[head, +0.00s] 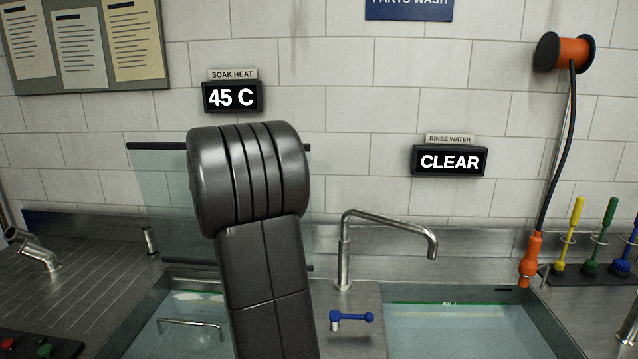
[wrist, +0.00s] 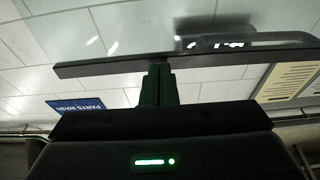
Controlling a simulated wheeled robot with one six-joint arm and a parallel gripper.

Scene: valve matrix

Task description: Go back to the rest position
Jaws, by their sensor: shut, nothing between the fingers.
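My gripper (wrist: 156,84) shows in the wrist view with its two dark fingers together, shut and empty. In the head view my own arm stands up in the middle and hides the gripper. A clear panel (head: 160,190) with a dark top rail stands behind my arm, over the left basin. In the wrist view its dark rail (wrist: 100,64) crosses just beyond the fingertips. I cannot tell whether the fingers touch it.
A bent faucet (head: 385,219) and a blue-handled valve (head: 350,318) stand between the left basin and the right basin (head: 455,325). An orange sprayer (head: 530,258) hangs at right beside several brushes (head: 605,235). Displays read 45 C (head: 232,97) and CLEAR (head: 449,161).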

